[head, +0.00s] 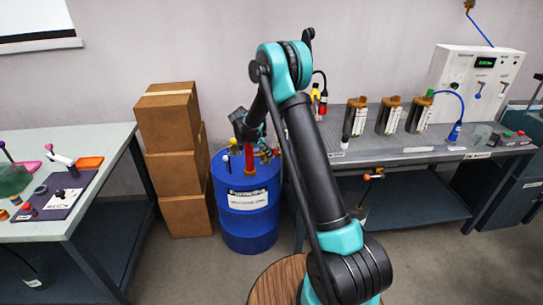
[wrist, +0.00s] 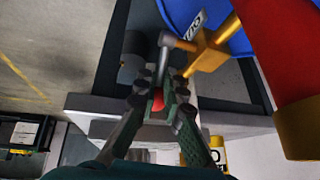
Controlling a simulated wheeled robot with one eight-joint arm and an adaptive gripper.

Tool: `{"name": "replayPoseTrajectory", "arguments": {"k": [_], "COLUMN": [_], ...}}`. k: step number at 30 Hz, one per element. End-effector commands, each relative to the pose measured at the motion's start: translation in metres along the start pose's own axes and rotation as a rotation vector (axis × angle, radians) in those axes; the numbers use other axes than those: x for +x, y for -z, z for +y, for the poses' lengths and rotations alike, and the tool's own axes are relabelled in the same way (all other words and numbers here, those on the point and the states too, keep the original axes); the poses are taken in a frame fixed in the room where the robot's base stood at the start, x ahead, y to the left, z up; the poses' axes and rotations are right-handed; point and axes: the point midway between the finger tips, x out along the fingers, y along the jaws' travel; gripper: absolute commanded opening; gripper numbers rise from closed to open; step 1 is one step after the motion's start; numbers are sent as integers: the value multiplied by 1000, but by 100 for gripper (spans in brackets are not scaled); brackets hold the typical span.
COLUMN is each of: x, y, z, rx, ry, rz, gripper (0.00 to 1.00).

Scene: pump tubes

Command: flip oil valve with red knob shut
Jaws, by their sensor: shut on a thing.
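The oil valve has a brass body (wrist: 207,50) and a grey lever (wrist: 163,62), seen in the wrist view. The lever points down in the picture to a red knob (wrist: 157,100). My gripper (wrist: 160,92) is closed around the red knob, with one finger on either side of it. The fingers partly cover the knob. A thick red pipe (wrist: 280,45) with a yellow end stands to the right of the valve. In the head view, the red pipe (head: 248,160) rises from the blue drum (head: 247,218); my arm hides much of the valve area.
Stacked cardboard boxes (head: 172,160) stand left of the drum. A grey workbench (head: 440,148) with several canisters is to the right. A pale green table (head: 95,150) is at the left. Floor shows between the left table and the drum.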

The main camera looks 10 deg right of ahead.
Motion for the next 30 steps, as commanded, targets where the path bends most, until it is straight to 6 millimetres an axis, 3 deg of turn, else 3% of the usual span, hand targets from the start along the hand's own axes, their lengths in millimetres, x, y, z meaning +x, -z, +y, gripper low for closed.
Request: {"name": "replayPoseTrajectory", "arguments": {"k": [12,30], "x": [-8,-10], "y": [-1,-2], "z": [-3,-4], "rx": [-36,-44], "ry": [-18,-20], "rz": [234,278], "gripper": [0,0]}}
